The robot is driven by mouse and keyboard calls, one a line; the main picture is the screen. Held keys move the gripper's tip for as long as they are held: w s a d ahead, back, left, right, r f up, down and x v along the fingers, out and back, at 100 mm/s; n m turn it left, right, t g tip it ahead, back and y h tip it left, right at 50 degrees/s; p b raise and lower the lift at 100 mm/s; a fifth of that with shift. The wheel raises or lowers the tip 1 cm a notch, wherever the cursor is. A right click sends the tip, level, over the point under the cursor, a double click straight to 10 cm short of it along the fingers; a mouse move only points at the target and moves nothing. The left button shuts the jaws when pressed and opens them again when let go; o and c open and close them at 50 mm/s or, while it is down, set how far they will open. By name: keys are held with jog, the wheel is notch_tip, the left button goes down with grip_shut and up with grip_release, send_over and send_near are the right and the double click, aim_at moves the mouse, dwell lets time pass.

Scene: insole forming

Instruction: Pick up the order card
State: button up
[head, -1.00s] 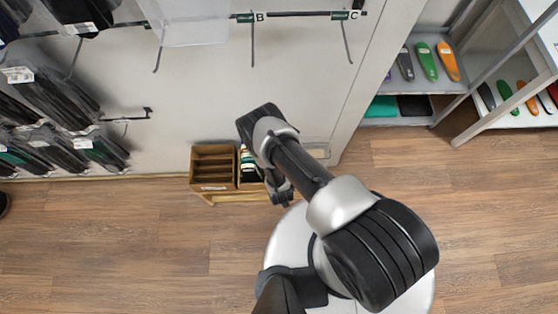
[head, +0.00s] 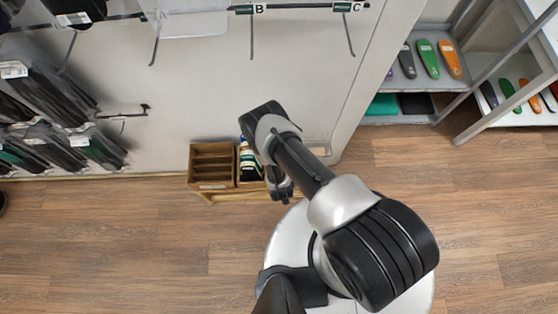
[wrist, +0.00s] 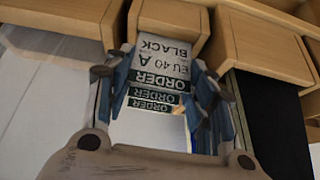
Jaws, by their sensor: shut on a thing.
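The front order card (wrist: 163,62) is white with a dark ORDER band and reads "EU 40 A BLACK", upside down in the wrist view. More ORDER bands show behind it, stacked close together. My gripper (wrist: 152,80) has its blue-grey fingers on both sides of the card, shut on it. The card's top end lies by a light wooden block. In the head view my gripper (head: 281,190) hangs at the wooden box by the wall, and the card in it cannot be made out.
A wooden box with compartments (head: 212,187) stands against the wall, with white and green items (head: 249,165) beside it. Labelled hooks (head: 252,40) and hanging black goods (head: 50,95) are on the wall. A shelf with coloured insoles (head: 427,60) is at right. The wood floor is open.

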jog(key=shift+r, duration=0.1)
notch_tip(320, 180, up, 20)
jog(key=p, duration=1.6)
